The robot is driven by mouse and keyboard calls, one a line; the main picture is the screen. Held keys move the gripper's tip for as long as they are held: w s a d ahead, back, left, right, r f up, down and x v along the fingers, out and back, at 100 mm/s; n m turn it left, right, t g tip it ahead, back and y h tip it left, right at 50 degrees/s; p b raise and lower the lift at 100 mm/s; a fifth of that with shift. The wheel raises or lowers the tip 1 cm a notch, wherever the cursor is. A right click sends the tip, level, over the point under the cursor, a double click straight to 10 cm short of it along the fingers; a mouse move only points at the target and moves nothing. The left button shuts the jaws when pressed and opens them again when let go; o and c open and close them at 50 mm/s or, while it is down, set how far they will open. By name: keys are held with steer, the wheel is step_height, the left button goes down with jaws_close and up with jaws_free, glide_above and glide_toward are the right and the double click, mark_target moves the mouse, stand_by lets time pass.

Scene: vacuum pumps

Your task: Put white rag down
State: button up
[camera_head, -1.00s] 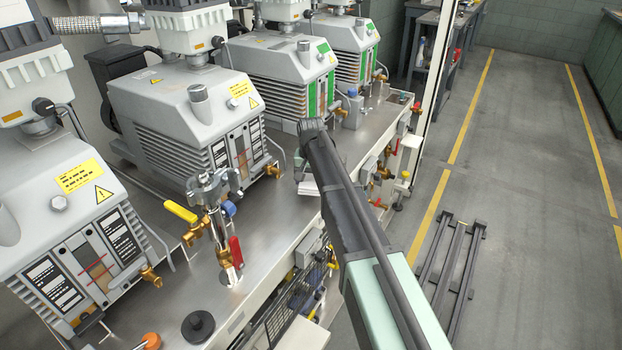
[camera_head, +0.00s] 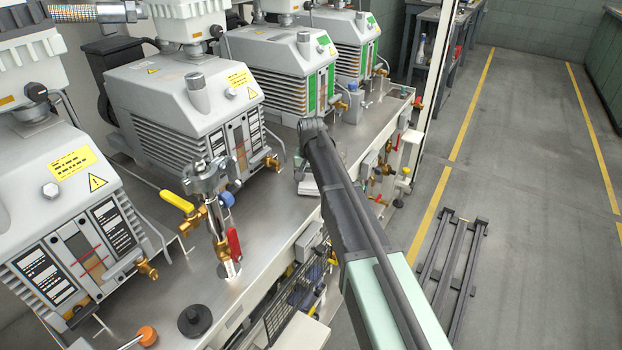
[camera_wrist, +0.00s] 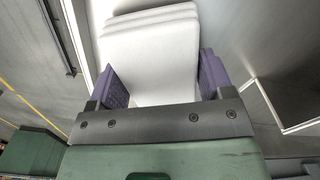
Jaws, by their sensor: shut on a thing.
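The white rag (camera_wrist: 150,55) is a folded, layered block in the wrist view. My gripper (camera_wrist: 165,78) is shut on it, with one purple finger pad at each side. In the head view, a small pale part of the rag (camera_head: 308,188) shows beside my arm, over the front part of the metal bench top (camera_head: 268,212). My arm hides most of the rag and the gripper there. I cannot tell whether the rag touches the bench top.
Several grey vacuum pumps (camera_head: 185,105) stand along the bench. A valve fitting with yellow and red handles (camera_head: 216,225) rises from the bench at left of my arm. A dark metal frame (camera_head: 452,270) lies on the floor at right.

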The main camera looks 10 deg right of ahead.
steer(key=shift+f+b, duration=0.3)
steer(key=o, duration=0.8)
steer(key=shift+o, duration=0.2)
step_height(320, 180, up, 11)
steer(key=p, duration=1.1)
steer(key=shift+f, duration=0.1)
jaws_close()
